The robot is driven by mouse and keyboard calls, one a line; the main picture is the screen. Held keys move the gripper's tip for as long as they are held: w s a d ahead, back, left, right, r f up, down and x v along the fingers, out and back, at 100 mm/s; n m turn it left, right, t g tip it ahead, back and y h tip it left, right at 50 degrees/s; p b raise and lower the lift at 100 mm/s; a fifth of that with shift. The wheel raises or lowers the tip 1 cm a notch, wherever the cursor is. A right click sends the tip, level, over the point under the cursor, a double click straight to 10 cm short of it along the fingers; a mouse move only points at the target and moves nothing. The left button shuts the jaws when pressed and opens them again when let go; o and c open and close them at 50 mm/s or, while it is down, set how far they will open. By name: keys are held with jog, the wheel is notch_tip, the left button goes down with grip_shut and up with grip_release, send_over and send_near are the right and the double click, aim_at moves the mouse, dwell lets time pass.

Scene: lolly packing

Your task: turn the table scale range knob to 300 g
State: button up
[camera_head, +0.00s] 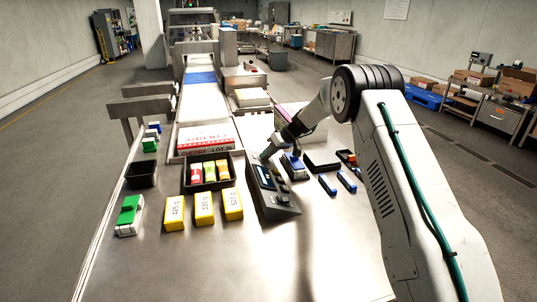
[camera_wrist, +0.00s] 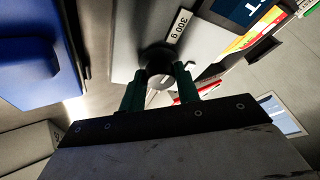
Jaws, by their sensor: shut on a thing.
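The table scale (camera_head: 278,203) is a dark, sloped console on the steel table in the head view. In the wrist view its range knob (camera_wrist: 159,65) is a dark round knob on a grey panel. A white label reading "300 g" (camera_wrist: 179,26) sits beside the knob. My gripper (camera_wrist: 160,85) has its two green fingers on either side of the knob and is shut on it. In the head view my gripper (camera_head: 265,156) reaches down at the scale's far end. I cannot tell for sure which mark the knob points to.
A blue-topped device (camera_head: 294,166) stands close to the right of the scale. Yellow weight blocks (camera_head: 204,208) and a black tray (camera_head: 186,187) of small packs are to its left. A cherry lolly box (camera_head: 207,137) lies behind them. The table's front is clear.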

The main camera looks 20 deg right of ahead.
jog(key=shift+n, duration=0.7)
jog(key=o, duration=1)
jog(key=shift+v, duration=3.9)
jog(key=shift+w+d, duration=0.1)
jog(key=shift+d, duration=0.05)
